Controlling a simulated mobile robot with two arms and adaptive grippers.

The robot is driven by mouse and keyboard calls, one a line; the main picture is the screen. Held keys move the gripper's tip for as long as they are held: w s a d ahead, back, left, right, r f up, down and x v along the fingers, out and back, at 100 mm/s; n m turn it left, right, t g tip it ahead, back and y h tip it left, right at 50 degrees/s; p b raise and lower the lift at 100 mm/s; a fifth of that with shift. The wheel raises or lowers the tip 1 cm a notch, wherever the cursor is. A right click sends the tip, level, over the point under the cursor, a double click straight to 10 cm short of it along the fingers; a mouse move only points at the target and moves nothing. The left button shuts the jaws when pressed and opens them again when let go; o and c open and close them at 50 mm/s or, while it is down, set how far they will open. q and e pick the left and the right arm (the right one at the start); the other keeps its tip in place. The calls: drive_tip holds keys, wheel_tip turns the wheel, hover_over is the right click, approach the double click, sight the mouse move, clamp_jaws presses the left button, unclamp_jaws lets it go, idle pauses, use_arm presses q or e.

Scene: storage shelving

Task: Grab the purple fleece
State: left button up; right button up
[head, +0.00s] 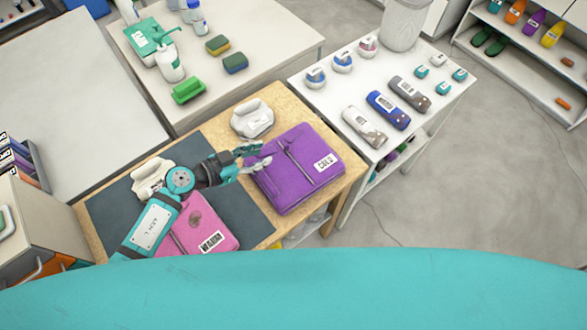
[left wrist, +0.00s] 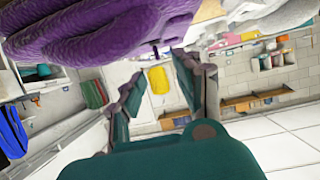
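The purple fleece (head: 305,172) lies folded on the wooden table (head: 350,160), with a zip line down it and a white label at its right. My left gripper (head: 257,156) is at its upper-left edge, its fingers open and apart. In the left wrist view the fleece (left wrist: 95,32) fills the top left, beyond the spread fingertips of the left gripper (left wrist: 155,75). Nothing shows held between them. I cannot tell whether a finger touches the cloth. My right gripper is not in view.
A folded pink garment (head: 190,222) with a label lies on a dark mat (head: 237,207) below my left arm. A white rolled item (head: 252,118) sits just above the gripper.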

sight(285, 147)
use_arm(q)
drive_tip(key=shift+b+x, duration=0.45)
drive_tip(key=shift+x, duration=0.7)
drive_tip(key=b+x, duration=0.4)
drive_tip(key=shift+s+d, duration=0.1)
drive_tip(key=shift+d, duration=0.15)
drive_tip(key=shift+w+d, duration=0.25)
drive_tip(key=shift+d, duration=0.1)
drive_tip(key=shift+r, duration=0.1)
drive_tip(key=shift+c, duration=0.6)
clamp_jaws()
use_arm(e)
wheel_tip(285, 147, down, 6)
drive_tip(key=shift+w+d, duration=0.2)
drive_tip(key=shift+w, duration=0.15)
